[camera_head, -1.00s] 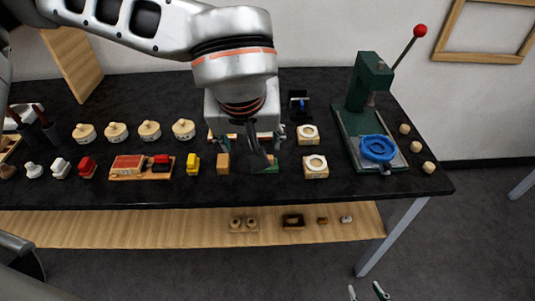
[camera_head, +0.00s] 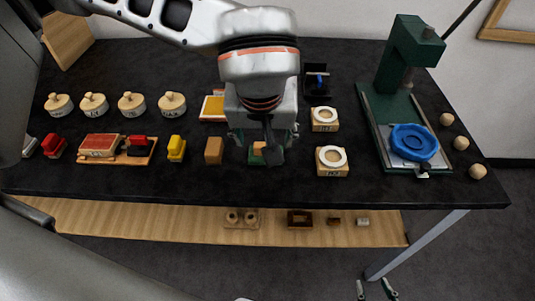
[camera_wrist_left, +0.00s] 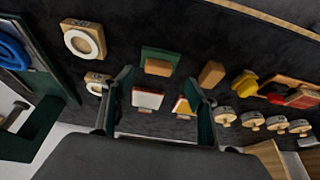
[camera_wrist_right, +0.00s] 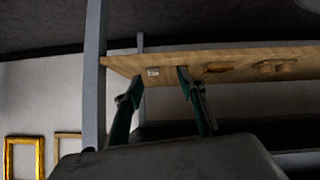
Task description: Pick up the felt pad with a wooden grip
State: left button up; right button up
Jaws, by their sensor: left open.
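The felt pad with a wooden grip, a green base with a wooden block on top, lies on the black table. It shows whole in the left wrist view (camera_wrist_left: 158,64) and partly hidden behind my left gripper in the head view (camera_head: 256,158). My left gripper (camera_head: 266,145) is open and empty above the table by the pad. In the left wrist view its fingers (camera_wrist_left: 158,78) are apart, with the pad just beyond the tips. My right gripper (camera_head: 376,290) is low in front of the table. Its fingers (camera_wrist_right: 158,84) are apart and empty in the right wrist view.
A wooden block (camera_head: 214,151) and a yellow stamp (camera_head: 176,148) stand left of the pad. Ring-topped blocks (camera_head: 332,160) stand right of it. A green press (camera_head: 405,80) with a blue ring stands farther right. A wooden shelf (camera_head: 170,222) runs below the table.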

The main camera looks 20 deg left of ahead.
pick_arm(q)
jog(key=x, duration=0.7)
jog(key=shift+w+r, duration=0.1)
jog(key=shift+w, duration=0.25)
jog(key=c, duration=1.2)
